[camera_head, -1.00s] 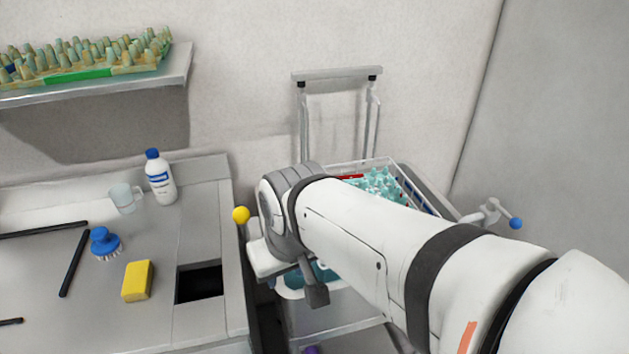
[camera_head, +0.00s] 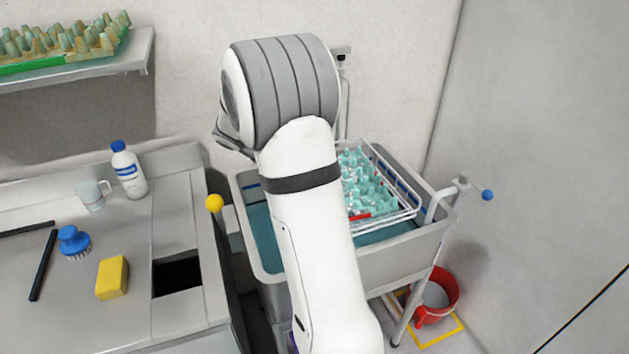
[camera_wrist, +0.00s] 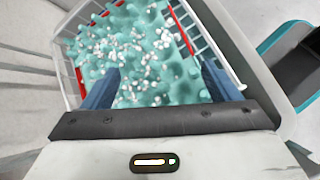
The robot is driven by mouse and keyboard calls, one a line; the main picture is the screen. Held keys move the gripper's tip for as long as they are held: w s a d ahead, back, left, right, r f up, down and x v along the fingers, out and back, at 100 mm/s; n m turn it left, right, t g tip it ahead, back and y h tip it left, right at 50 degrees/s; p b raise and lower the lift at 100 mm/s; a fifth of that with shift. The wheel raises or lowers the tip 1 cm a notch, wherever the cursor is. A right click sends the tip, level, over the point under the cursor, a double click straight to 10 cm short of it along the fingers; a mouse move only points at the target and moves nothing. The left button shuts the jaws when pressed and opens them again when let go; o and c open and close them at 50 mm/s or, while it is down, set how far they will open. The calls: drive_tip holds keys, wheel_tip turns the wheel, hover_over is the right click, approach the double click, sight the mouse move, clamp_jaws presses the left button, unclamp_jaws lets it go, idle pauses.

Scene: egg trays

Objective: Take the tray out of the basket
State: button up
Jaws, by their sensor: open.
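A teal tray with rows of bumps (camera_head: 362,180) and patches of white foam lies in a white wire basket (camera_head: 413,209), which rests on a grey wheeled basin (camera_head: 432,236). In the wrist view the tray (camera_wrist: 140,45) fills the middle, with the basket's wire sides (camera_wrist: 200,42) and red strips around it. My gripper (camera_wrist: 158,88) is open, its two blue fingers spread over the near part of the tray. I cannot tell whether the fingers touch it. In the head view my arm hides the gripper and the left part of the basket.
The basin holds blue-green liquid (camera_head: 264,238). A red bucket (camera_head: 436,296) stands on the floor at right. The counter at left holds a white bottle (camera_head: 129,171), a clear mug (camera_head: 91,194), a blue brush (camera_head: 74,242) and a yellow sponge (camera_head: 112,278). A shelf (camera_head: 135,55) bears another tray.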

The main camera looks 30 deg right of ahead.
drive_tip(key=w+d+f+n+h, duration=0.1)
drive_tip(key=w+d+f, duration=0.1)
drive_tip(key=d+f, duration=0.1)
drive_tip(key=w+d+f+n+g+h, duration=0.1)
drive_tip(key=w+d+f+n, duration=0.1)
drive_tip(key=w+d+f, duration=0.1)
drive_tip(key=w+d+f+n+h, duration=0.2)
drive_tip(key=w+d+f, duration=0.1)
drive_tip(key=shift+d+f+g, duration=0.2)
drive_tip(key=shift+d+g, duration=0.1)
drive_tip(key=shift+d, duration=0.05)
drive_tip(key=shift+x, duration=1.6)
drive_tip(key=x, duration=0.1)
drive_tip(key=p+x, duration=0.1)
drive_tip(key=x, duration=0.1)
drive_tip(key=p+x, duration=0.1)
drive_tip(key=x, duration=0.1)
drive_tip(key=shift+w+f, duration=0.2)
drive_tip(key=shift+w, duration=0.1)
drive_tip(key=shift+c, duration=0.5)
drive_tip(key=c, duration=1)
drive_tip(key=shift+c, duration=0.9)
drive_tip(key=shift+r, duration=0.15)
